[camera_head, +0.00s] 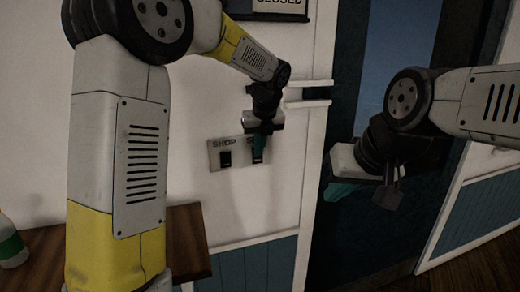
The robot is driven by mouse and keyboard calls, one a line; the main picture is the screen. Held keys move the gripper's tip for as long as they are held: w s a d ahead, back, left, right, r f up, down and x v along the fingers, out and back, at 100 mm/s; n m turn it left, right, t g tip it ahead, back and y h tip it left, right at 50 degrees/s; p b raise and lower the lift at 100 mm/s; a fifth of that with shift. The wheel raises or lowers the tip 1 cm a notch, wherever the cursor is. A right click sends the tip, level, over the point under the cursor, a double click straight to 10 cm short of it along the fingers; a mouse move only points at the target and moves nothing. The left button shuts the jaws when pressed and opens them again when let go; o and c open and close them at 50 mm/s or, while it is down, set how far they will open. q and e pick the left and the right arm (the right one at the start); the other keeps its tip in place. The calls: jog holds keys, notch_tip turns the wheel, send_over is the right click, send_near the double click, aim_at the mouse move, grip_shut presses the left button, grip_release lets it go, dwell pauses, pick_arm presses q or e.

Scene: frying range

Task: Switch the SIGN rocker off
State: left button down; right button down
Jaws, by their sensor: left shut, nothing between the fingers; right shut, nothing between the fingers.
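A pale switch plate (215,163) is mounted on the white wall in the middle of the view. My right gripper (362,192) is shut and empty, in front of the dark door, well right of the plate.
A CLOSED sign (278,5) hangs above. A wooden table (190,245) with a green-and-white bottle (10,243) is at lower left.

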pick_arm(q)
jog(key=shift+r, duration=0.15)
jog(key=shift+r, duration=0.6)
